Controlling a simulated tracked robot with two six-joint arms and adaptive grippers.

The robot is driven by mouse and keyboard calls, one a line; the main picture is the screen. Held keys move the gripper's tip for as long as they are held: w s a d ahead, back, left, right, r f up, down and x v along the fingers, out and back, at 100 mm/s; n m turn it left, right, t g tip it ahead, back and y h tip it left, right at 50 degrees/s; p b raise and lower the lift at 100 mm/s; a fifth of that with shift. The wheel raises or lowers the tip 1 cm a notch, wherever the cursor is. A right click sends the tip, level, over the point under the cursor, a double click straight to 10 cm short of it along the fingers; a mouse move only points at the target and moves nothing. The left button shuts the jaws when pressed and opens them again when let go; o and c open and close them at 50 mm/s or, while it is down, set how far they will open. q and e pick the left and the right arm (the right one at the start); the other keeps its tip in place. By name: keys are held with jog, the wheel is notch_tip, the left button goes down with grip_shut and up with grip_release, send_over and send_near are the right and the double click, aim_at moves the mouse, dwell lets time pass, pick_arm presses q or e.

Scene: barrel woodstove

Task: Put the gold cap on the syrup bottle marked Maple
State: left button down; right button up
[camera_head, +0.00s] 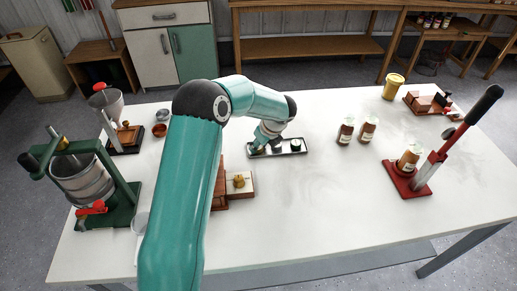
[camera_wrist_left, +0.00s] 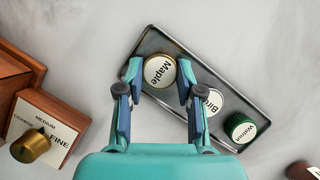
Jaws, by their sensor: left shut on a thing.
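The gold-rimmed cap lettered Maple (camera_wrist_left: 160,71) lies at one end of a dark tray (camera_wrist_left: 152,36); the tray also shows in the head view (camera_head: 301,151). My left gripper (camera_wrist_left: 158,68) reaches down to that end, its fingers shut on either side of the Maple cap. In the head view the gripper (camera_head: 264,147) hides this cap. Two brown bottles (camera_head: 345,131) (camera_head: 368,130) stand right of the tray. A third bottle (camera_head: 409,157) stands in the red lever press (camera_head: 402,184). I cannot read which bottle is Maple. My right gripper is not in view.
A cap starting "Bir" (camera_wrist_left: 213,102) and a green Walnut cap (camera_wrist_left: 240,128) share the tray. A wooden box with a brass knob (camera_wrist_left: 31,145) stands close left. A yellow tub (camera_head: 393,87) stands far right. The table's middle front is clear.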

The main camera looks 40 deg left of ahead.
pick_arm(q)
jog(key=shift+r, duration=0.2)
jog(key=shift+r+p, duration=0.75)
jog(key=shift+p, duration=0.05)
jog(key=shift+r, duration=0.2)
jog(key=shift+r+p, duration=2.05)
jog(key=shift+r, duration=0.35)
